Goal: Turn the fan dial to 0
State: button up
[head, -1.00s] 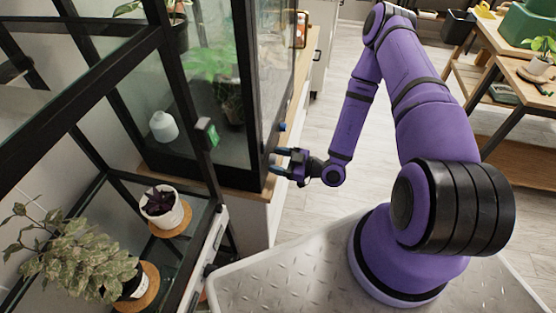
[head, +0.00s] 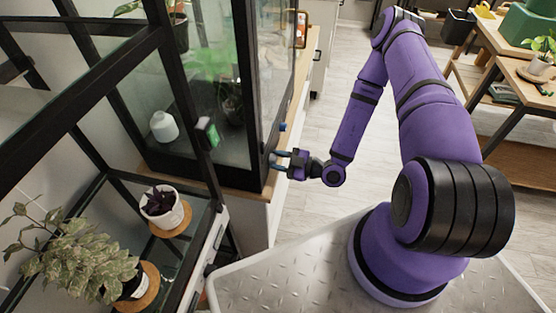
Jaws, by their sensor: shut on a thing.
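My gripper (head: 275,160) is at the right-hand face of the tall black-framed glass cabinet (head: 266,105), near its lower front corner. Its fingers point left and are shut on a small dial there. The dial is mostly hidden between the fingertips, so its pointer and marks cannot be read. A small blue knob (head: 282,127) sits on the same face, a little above and apart from my gripper. I cannot read any label that tells which control is the fan's.
A black glass shelf frame (head: 170,50) stands at the near left, with potted plants (head: 161,205) on cork mats. A wooden bench (head: 505,90) stands at right. The floor (head: 310,150) between is clear.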

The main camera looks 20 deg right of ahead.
jog(key=n, duration=0.4)
jog(key=shift+n, duration=0.3)
jog(key=n, duration=0.8)
jog(key=shift+d+n, duration=0.1)
jog(key=shift+n, duration=0.2)
jog(key=n, duration=0.3)
jog(key=shift+n, duration=0.4)
jog(key=n, duration=0.4)
jog(key=shift+n+g+y, duration=0.3)
jog(key=n, duration=0.8)
jog(key=shift+g, duration=0.3)
jog(key=shift+n, duration=2.1)
